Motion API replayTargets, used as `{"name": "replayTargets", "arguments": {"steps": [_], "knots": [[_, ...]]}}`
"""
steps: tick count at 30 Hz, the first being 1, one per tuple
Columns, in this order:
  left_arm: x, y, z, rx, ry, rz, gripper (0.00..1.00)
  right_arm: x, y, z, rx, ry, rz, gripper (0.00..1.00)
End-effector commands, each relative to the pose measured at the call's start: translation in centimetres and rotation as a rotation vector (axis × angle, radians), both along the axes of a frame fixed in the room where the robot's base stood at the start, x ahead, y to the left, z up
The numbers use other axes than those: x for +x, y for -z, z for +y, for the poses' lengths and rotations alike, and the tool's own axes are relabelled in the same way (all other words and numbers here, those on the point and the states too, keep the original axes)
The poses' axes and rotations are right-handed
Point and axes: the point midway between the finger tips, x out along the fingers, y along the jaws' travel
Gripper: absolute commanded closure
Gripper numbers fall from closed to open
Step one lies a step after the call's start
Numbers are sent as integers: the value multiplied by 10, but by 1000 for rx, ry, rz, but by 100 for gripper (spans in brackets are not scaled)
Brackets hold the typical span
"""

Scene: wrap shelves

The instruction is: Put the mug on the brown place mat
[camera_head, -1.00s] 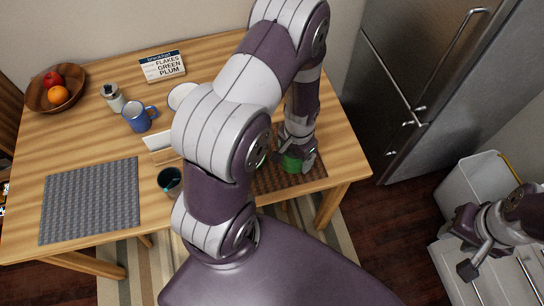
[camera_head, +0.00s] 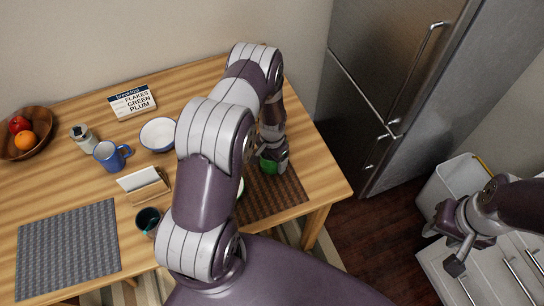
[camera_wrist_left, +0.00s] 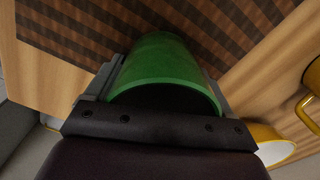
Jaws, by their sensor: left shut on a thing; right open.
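A green mug (camera_head: 268,164) is in my left gripper (camera_head: 273,157), at the far part of the brown place mat (camera_head: 275,197). In the left wrist view the green mug (camera_wrist_left: 165,68) is between the fingers (camera_wrist_left: 160,88), its open rim toward the camera and no handle showing. The striped brown mat (camera_wrist_left: 95,35) shows behind it. I cannot tell whether mug and mat touch. My left arm hides part of the mat. My right gripper (camera_head: 447,247) is open and empty at the right, away from the table.
A blue mug (camera_head: 110,157), white bowl (camera_head: 158,134), holder (camera_head: 147,187), dark cup (camera_head: 148,220) and grey mat (camera_head: 68,252) are on the table. A yellow handle (camera_wrist_left: 312,76) shows close by in the wrist view. The fridge (camera_head: 395,80) stands right of the table.

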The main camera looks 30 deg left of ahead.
Motion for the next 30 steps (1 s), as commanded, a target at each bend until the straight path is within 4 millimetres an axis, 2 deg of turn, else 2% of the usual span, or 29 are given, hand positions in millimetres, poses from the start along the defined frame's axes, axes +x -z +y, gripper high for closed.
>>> {"name": "replayTargets", "arguments": {"steps": [8, 9, 10, 16, 20, 23, 30], "knots": [[1, 4, 0, 1, 0, -1, 59, 0, 5, 0, 0, 0, 0, 57], [0, 3, 0, 1, 0, -1, 11, 0, 4, 0, 0, 0, 0, 57], [0, 3, 0, 1, 0, -1, 2, 0, 3, 0, 0, 0, 0, 57], [0, 2, 0, 1, 0, -1, 0, 0, 3, 0, 0, 0, 0, 57], [1, -5, 0, 0, 0, -3, 0, 0, 0, 0, 0, 0, 0, 57], [2, -20, 0, 0, 0, -5, 0, 0, 2, 0, 0, 0, 0, 57], [1, -73, 0, 1, 0, -6, 0, 0, 7, 0, 0, 0, 0, 57]]}}
